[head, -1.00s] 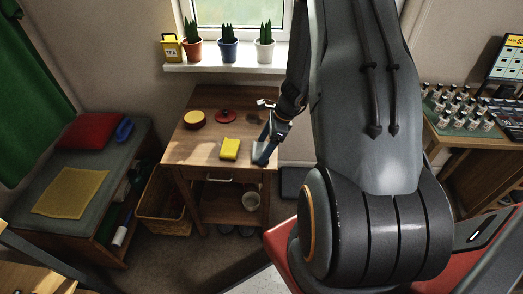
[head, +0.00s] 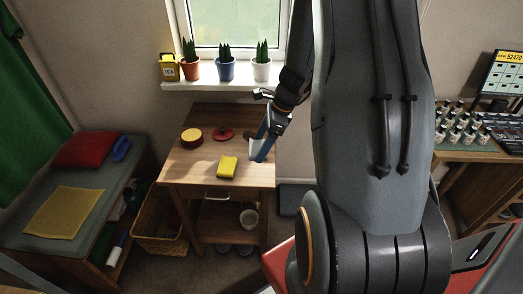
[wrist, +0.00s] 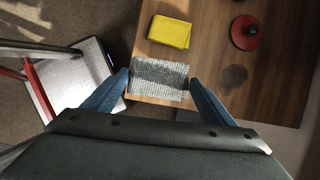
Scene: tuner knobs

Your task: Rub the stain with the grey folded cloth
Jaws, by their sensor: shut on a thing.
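My gripper (wrist: 160,80) is shut on the grey folded cloth (wrist: 161,70), with one blue finger at each side of it. In the head view my gripper (head: 262,150) holds the cloth (head: 254,148) over the right part of the wooden table. The cloth looks raised off the top, though the gap is hard to judge. The stain (wrist: 233,76) is a dark round patch on the table, right of the cloth and apart from it in the wrist view. In the head view the stain (head: 249,134) is small and close behind the cloth, near my gripper.
A red lid (head: 223,134) and a round yellow-topped tin (head: 192,137) stand farther back. Potted plants line the windowsill (head: 215,84). The table's front left is bare.

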